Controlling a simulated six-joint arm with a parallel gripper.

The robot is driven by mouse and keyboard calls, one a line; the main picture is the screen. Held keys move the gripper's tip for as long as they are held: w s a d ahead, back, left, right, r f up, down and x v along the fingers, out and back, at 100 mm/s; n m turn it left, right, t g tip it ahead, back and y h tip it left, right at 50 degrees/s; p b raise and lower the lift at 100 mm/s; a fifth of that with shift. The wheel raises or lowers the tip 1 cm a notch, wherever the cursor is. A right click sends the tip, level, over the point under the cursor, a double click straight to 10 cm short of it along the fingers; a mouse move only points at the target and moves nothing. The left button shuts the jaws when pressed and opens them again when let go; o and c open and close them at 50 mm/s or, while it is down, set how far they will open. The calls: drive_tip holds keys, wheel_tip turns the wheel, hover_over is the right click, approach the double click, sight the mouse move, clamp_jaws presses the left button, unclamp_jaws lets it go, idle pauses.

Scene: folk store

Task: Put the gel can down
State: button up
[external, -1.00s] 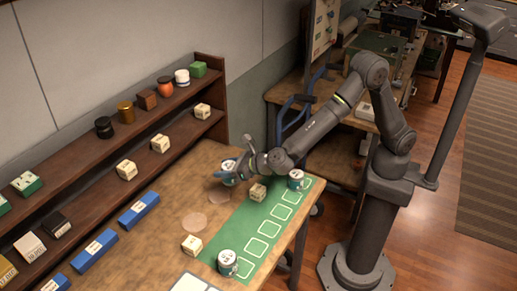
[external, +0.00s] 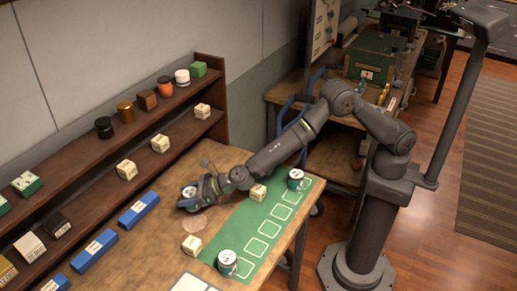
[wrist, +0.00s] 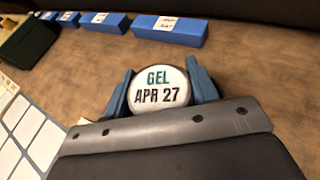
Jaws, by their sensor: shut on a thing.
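The gel can (wrist: 158,90) has a white lid reading "GEL APR 27". My gripper (wrist: 160,88) is shut on it, with a blue finger on each side. In the external view my gripper (external: 192,196) holds the can (external: 188,190) low over the wooden table, left of the green mat. I cannot tell whether its base touches the table. A pale round mark (external: 194,222) lies on the table just in front of it.
The green mat (external: 238,232) has white outlined slots, with cans at its far end (external: 296,179) and near end (external: 227,262). Cream boxes stand on the mat (external: 258,192) and table (external: 192,246). Blue boxes (external: 139,210) line the shelf side.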

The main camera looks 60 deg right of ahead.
drive_tip(key=shift+s+a+f, duration=0.15)
drive_tip(key=shift+a+f, duration=0.15)
drive_tip(key=shift+a, duration=0.2)
drive_tip(key=shift+s+a+f, duration=0.15)
drive_tip(key=shift+a+f, duration=0.1)
drive_tip(key=shift+a, duration=0.2)
drive_tip(key=shift+a+f, duration=0.1)
drive_tip(key=shift+f, duration=1.95)
drive_tip(key=shift+f, duration=0.15)
drive_tip(key=o, duration=1.1)
drive_tip(key=shift+o, duration=0.2)
drive_tip(key=shift+r, duration=0.2)
drive_tip(key=v, duration=1.2)
